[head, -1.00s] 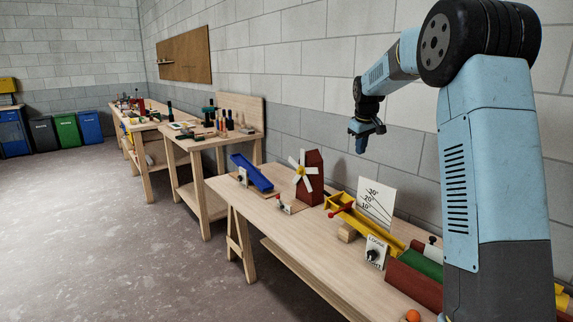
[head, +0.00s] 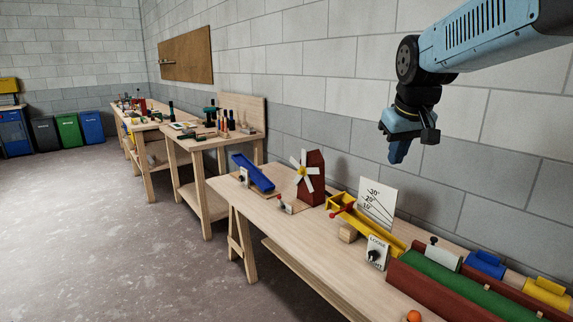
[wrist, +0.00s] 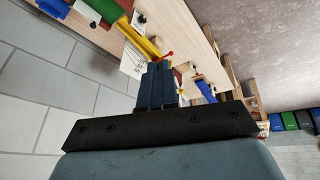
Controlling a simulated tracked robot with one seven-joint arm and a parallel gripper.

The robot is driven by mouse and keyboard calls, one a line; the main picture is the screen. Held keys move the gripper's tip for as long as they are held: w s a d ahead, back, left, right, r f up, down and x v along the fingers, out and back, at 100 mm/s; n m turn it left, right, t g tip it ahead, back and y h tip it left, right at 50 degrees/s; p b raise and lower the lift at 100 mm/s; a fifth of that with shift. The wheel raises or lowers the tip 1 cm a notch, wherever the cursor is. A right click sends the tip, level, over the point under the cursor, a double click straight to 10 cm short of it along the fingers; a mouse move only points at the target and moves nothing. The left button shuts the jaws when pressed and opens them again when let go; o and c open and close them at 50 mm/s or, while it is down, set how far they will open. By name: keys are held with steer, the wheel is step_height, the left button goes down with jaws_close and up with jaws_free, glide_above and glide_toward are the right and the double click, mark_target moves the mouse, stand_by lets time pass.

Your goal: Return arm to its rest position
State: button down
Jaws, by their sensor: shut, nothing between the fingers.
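My gripper (head: 399,148) hangs in the air in front of the block wall, above the right part of the near workbench (head: 262,222). Its blue fingers point down and are together, with nothing between them. In the wrist view my gripper (wrist: 156,66) shows its fingers side by side and closed. It touches nothing on the bench in the head view.
Below on the bench stand a red windmill (head: 311,178), a blue chute (head: 252,172), a yellow ramp (head: 372,230), an angle card (head: 377,203) and a green-and-red trough (head: 455,280). An orange ball (head: 414,316) sits at the front. Air around the gripper is clear.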

steer(key=s+f+m, duration=0.1)
steer(key=s+f, duration=0.2)
steer(key=s, duration=0.5)
steer(key=s+f+m, duration=0.1)
steer(key=s+f, duration=0.2)
steer(key=s, duration=0.6)
steer(key=shift+a+f+t, duration=0.2)
steer(key=shift+t, duration=0.2)
